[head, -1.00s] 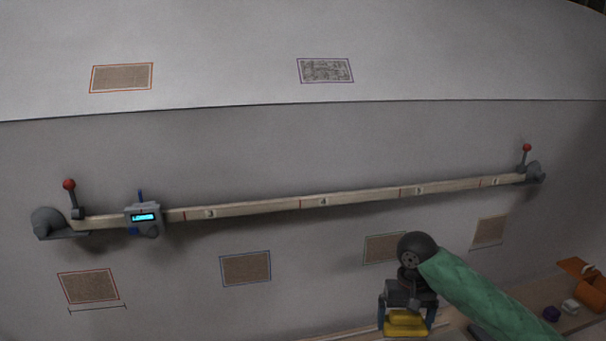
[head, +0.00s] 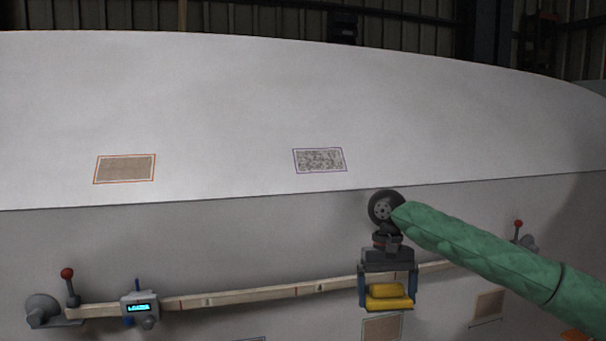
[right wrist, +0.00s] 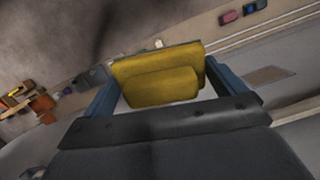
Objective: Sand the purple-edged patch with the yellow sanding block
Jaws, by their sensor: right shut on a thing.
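The purple-edged patch (head: 320,160) is a speckled grey rectangle on the upper white hull panel, right of the middle in the head view. My right gripper (head: 387,297) is below and to the right of the patch, in front of the wooden batten. It is shut on the yellow sanding block (head: 388,291), with one blue finger at each side. The block also shows between the fingers in the right wrist view (right wrist: 160,84). The block is apart from the patch. My left gripper is not in view.
An orange-edged brown patch (head: 125,169) lies left on the same panel. The wooden batten (head: 250,295) crosses the lower hull, with a digital gauge (head: 140,309) and red-knobbed clamps (head: 68,274). A brown patch (head: 382,328) shows below the block. The upper hull is clear.

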